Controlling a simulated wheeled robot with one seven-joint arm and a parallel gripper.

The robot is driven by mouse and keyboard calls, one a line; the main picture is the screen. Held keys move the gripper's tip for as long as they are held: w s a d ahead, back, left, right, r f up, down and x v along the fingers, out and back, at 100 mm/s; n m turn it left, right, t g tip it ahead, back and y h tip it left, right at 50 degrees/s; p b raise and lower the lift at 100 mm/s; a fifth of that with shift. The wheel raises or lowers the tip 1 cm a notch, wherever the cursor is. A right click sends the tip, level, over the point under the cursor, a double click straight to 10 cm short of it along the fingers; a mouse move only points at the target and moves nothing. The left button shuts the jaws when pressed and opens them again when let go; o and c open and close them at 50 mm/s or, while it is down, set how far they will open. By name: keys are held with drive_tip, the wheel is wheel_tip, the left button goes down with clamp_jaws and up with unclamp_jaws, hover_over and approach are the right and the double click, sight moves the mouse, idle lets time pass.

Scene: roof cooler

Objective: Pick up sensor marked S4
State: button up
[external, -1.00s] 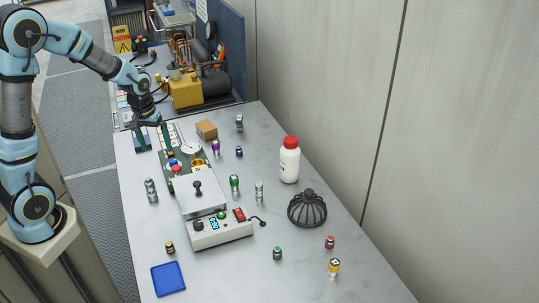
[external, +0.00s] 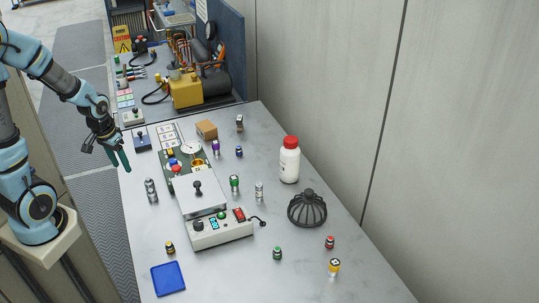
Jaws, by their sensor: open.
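Several small capped cylinders that look like sensors stand on the grey table. They include a silver one (external: 151,190) near the left edge, a purple-capped one (external: 216,148), a blue one (external: 239,152), a green-capped one (external: 234,184) and another silver one (external: 259,191). Others are a yellow-topped one (external: 170,247), a small green one (external: 277,253), a red one (external: 329,242) and a yellow-and-white one (external: 334,267). Their markings are too small to read, so I cannot tell which is S4. My gripper (external: 119,159) is open and empty at the table's left edge, fingers pointing down.
A test device (external: 197,203) with knobs and a gauge fills the table's middle. A white bottle (external: 289,164), a black cage (external: 307,211) and a brown block (external: 206,130) stand around it. A blue tray (external: 168,279) lies at the front left. The table's front middle is mostly clear.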

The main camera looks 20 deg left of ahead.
wheel_tip(320, 180, up, 5)
drive_tip(key=w+d+f+m+y+b, duration=0.2)
drive_tip(key=w+d+f+m+y, duration=0.1)
drive_tip(key=w+d+m, duration=0.45)
drive_tip(key=w+d+f+m+y+b, duration=0.2)
drive_tip(key=w+d+f+m+y, duration=0.15)
drive_tip(key=w+d+m, duration=0.45)
drive_tip(key=s+d+r+m+t+y+b, duration=0.1)
drive_tip(key=d+r+m+t+y, duration=0.25)
drive_tip(key=d, duration=0.65)
drive_tip(key=d+r+m+t+b, duration=0.1)
drive_tip(key=d+r+m+t, duration=0.25)
drive_tip(key=d+m, duration=0.55)
drive_tip(key=n, duration=0.3)
approach(234, 179)
drive_tip(key=shift+t, duration=0.3)
drive_tip(key=p+x, duration=0.1)
drive_tip(key=x, duration=0.1)
drive_tip(key=p+x, duration=0.1)
drive_tip(key=x, duration=0.1)
drive_tip(key=shift+w+a+f, duration=0.15)
drive_tip(key=shift+a+f, duration=0.05)
drive_tip(key=shift+f, duration=0.2)
drive_tip(key=p+x, duration=0.2)
drive_tip(key=x, duration=0.3)
drive_tip(key=shift+r, duration=0.1)
drive_tip(key=shift+w+a+f, duration=0.35)
drive_tip(key=shift+a+f, duration=0.05)
drive_tip(key=shift+c, duration=0.4)
